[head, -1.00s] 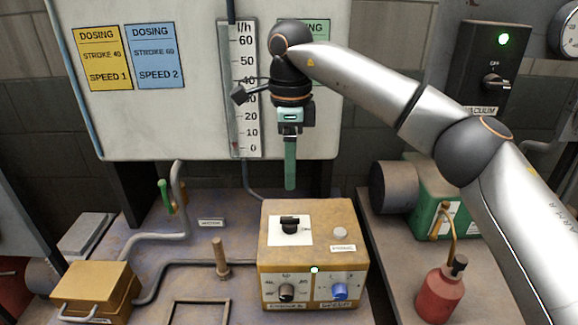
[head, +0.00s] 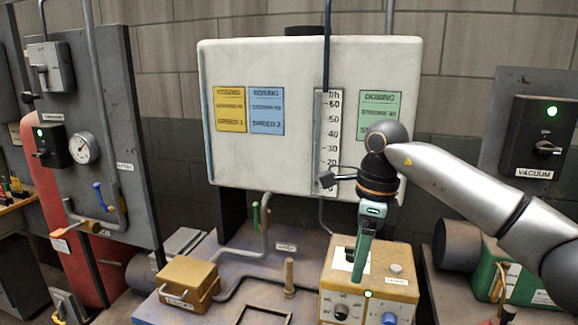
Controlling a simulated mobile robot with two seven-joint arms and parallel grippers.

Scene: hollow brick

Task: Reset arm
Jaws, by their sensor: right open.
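My right gripper (head: 361,262) comes in from the right and points down, with its green fingers in front of the top of the yellow control box (head: 398,262). The fingers overlap the white plate and black switch on that box in the picture. I cannot tell whether they touch it. The gripper is open and nothing shows between its fingers. The box front has a black knob (head: 341,311) and a blue knob (head: 388,318), and a small green light is lit. My left gripper is out of view.
A white panel (head: 262,160) with yellow, blue and green dosing cards and a flow scale stands behind. A smaller yellow box (head: 188,281) and an upright peg (head: 290,277) sit on the bench. A vacuum switch (head: 543,139) is right; a gauge (head: 83,148) is left.

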